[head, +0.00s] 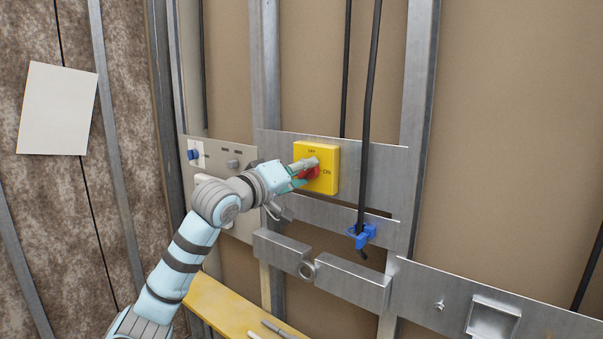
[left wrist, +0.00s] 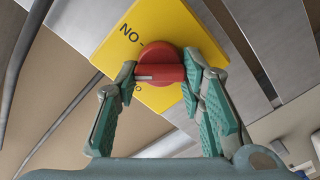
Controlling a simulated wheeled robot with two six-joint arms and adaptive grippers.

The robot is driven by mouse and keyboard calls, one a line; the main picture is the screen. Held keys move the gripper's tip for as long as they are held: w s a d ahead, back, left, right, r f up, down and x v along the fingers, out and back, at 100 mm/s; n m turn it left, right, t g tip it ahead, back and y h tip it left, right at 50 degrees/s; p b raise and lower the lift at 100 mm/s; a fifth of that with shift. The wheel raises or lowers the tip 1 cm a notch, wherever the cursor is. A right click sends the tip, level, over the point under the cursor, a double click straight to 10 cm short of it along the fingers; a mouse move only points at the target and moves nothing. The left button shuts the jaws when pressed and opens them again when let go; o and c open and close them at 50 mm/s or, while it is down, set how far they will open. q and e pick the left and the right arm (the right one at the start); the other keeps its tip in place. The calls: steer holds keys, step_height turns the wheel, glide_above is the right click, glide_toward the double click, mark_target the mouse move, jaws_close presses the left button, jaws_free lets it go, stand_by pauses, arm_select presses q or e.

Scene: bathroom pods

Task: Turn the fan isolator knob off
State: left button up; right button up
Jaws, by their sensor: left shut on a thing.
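The yellow fan isolator box (head: 329,153) is on a metal plate between studs. It is marked OFF at the top and ON at the right in the head view. Its red knob (head: 311,173) is partly hidden by my left gripper (head: 301,173). In the left wrist view, my left gripper (left wrist: 160,84) has one finger on each side of the red knob (left wrist: 163,65) and is shut on it. A pale line on the knob points left there, apparently between the ON mark and a partly hidden letter. My right gripper is out of view.
A blue knob (head: 194,154) and grey fittings are on a panel to the left. A black cable (head: 369,100) hangs right of the box through a blue clip (head: 362,236). Metal brackets (head: 340,277) and a yellow board (head: 225,308) lie below.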

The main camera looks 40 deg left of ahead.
arm_select(q)
steer(key=n+b, duration=0.1)
steer(key=n, duration=0.3)
steer(key=shift+f+n, duration=0.1)
steer(key=shift+n, duration=0.2)
steer(key=n+b, duration=0.1)
steer(key=n, duration=0.3)
steer(key=shift+a, duration=0.1)
stand_by(0.3)
steer(key=o, duration=1.2)
steer(key=shift+c, duration=0.2)
